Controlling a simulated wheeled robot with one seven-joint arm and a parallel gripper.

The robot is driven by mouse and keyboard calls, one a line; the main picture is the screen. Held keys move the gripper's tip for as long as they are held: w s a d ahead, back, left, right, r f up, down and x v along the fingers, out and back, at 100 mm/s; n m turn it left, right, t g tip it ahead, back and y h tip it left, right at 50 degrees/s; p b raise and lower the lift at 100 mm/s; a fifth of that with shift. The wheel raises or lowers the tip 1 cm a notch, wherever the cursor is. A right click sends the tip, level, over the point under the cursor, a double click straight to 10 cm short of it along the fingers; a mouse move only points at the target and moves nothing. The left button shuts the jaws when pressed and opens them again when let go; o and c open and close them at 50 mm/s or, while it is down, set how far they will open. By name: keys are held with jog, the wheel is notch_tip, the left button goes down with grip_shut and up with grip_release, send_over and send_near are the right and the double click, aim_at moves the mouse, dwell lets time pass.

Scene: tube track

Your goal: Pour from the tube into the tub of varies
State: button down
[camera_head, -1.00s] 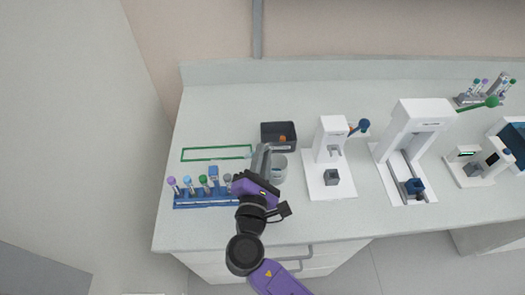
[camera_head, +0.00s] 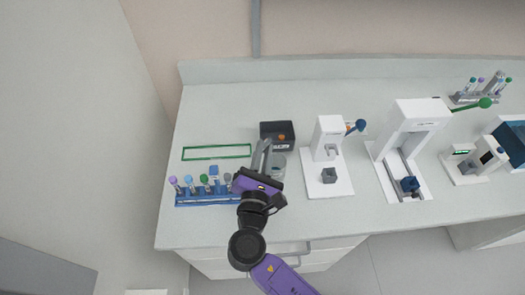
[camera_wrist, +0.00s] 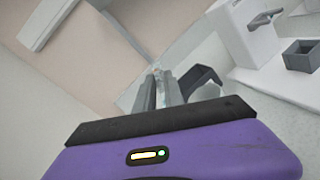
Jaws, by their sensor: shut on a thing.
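My gripper (camera_head: 264,156) reaches over the bench, with its fingers pointing toward the back. In the wrist view its two grey fingers (camera_wrist: 160,86) are nearly together, with a small pale piece of the tube (camera_wrist: 157,68) at their tips. Most of the tube is hidden, and I cannot tell its tilt or contents. The box also shows in the wrist view (camera_wrist: 205,76).
A blue rack (camera_head: 205,199) with several capped tubes stands left of my gripper. A green-outlined rectangle (camera_head: 215,152) lies behind it, clear inside. White machines (camera_head: 329,170) and (camera_head: 402,150) stand to the right. The back left of the bench is free.

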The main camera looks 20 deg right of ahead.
jog(key=shift+r+n, duration=0.2)
jog(key=shift+n, duration=0.2)
jog(key=n, duration=0.1)
jog(key=w+a+n, duration=0.1)
jog(key=n, duration=0.1)
jog(key=a+n, duration=0.1)
jog(key=n, duration=0.1)
jog(key=shift+w+a, duration=0.2)
jog(key=shift+a, duration=0.05)
